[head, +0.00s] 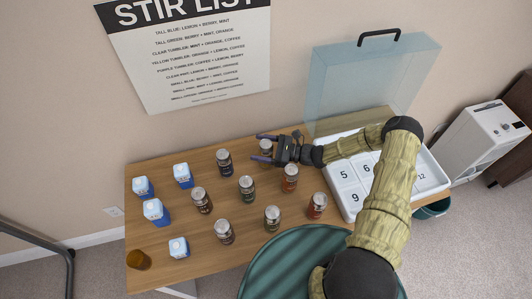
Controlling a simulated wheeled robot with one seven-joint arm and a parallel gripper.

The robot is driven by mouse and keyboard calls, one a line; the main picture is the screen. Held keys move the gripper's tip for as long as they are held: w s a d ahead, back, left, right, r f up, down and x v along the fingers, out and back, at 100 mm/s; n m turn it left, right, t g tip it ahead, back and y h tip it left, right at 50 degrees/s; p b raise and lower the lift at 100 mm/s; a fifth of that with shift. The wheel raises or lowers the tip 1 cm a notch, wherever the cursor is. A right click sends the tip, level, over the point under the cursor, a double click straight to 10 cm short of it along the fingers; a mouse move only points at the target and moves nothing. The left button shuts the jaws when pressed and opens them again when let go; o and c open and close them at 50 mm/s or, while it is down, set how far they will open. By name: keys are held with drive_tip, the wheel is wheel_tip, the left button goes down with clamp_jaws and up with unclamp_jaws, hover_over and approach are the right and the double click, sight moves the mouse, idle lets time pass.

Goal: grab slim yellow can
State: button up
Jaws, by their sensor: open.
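My gripper (261,148) is open at the back middle of the wooden table, its fingers pointing left. A small can (266,145) shows between or just behind the fingers. Its body is partly hidden by them, so I cannot tell its colour or whether they touch it. Several slim cans with silver tops stand upright nearby: a dark one (224,162), a dark greenish one (247,188), brownish ones (202,200), and reddish ones (290,178). I cannot make out a clearly yellow can.
Blue-and-white cartons (155,211) stand on the left, with an amber cup (139,260) at the front left corner. A white numbered tray (345,173) lies on the right, a clear bluish cover (335,85) behind it. A green round surface (300,262) is in front.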

drive_tip(key=shift+c, duration=0.4)
drive_tip(key=c, duration=1.1)
drive_tip(key=shift+c, duration=0.2)
wheel_tip(320, 180, up, 10)
drive_tip(key=shift+r+b, duration=0.1)
drive_tip(key=shift+b, duration=0.6)
